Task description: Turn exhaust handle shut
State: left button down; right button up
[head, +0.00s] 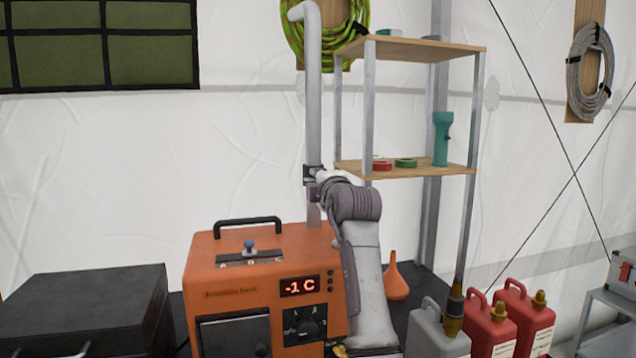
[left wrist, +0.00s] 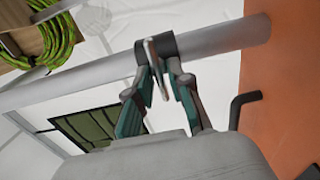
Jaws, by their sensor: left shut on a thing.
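The grey exhaust pipe (head: 313,100) rises upright behind the orange heater (head: 228,265) and bends left at its top. A dark collar (left wrist: 185,44) rings the pipe in the left wrist view. A small, light metal exhaust handle (left wrist: 151,55) sticks out from that collar. My left gripper (left wrist: 158,82) is shut on the handle, with a finger on each side of it. In the head view my left gripper (head: 317,178) is at the pipe, and my own wrist hides the handle there. My right gripper is not in view.
A shelf rack (head: 410,172) stands right of the pipe. A black box (head: 85,305) is left of the heater. An orange funnel (head: 396,282), a grey can (head: 432,330) and red cans (head: 492,330) stand to the right. The heater's display (head: 299,286) reads -1 C.

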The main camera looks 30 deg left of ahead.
pick_arm(q)
jog(key=shift+f, duration=0.1)
jog(key=c, duration=1.3)
grip_release()
